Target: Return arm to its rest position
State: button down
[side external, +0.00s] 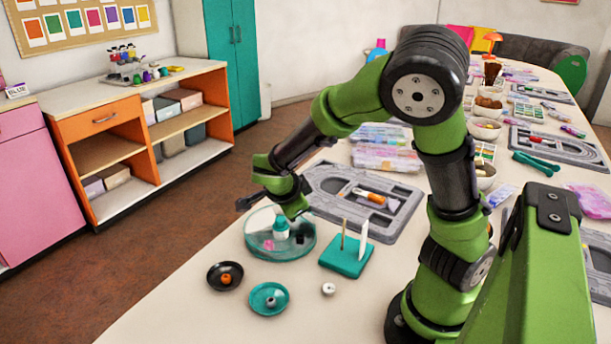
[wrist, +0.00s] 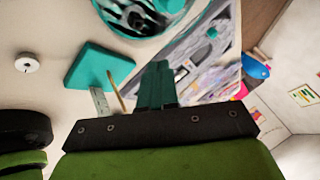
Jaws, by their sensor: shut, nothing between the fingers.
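My gripper (wrist: 157,72) is shut and empty, its teal fingers together in the wrist view. In the side external view my arm is bent, and the hand hangs above the near table, over the round teal tray (side external: 260,249) and the grey bead board (side external: 398,218). The tray holds a small white and teal bottle (side external: 281,228) and a pink piece (side external: 268,245). The board has an orange-and-white tool (side external: 369,196) lying on it. Part of the board is hidden behind my arm.
A teal block (side external: 346,258) with an upright stick and white card stands close by. A black dish (side external: 225,282) with an orange bead, a teal dish (side external: 269,305) with a grey bead and a loose white bead (side external: 328,289) lie nearer. The table's left front is clear.

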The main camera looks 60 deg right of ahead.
jog(key=s+a+f+n+y, duration=0.1)
jog(key=s+a+n+y, duration=0.45)
jog(key=a+n, duration=0.6)
jog(key=s+r+n+t+y, duration=0.2)
jog(key=r+n+t, duration=0.1)
jog(key=r, duration=0.4)
jog(key=s+d+r+n+t+y, duration=0.1)
jog(key=s+r+n+t, duration=0.1)
jog(key=r+n, duration=0.4)
jog(key=shift+s+r+t+y, duration=0.2)
jog(key=shift+r+t+y, duration=0.2)
jog(key=shift+r, duration=0.35)
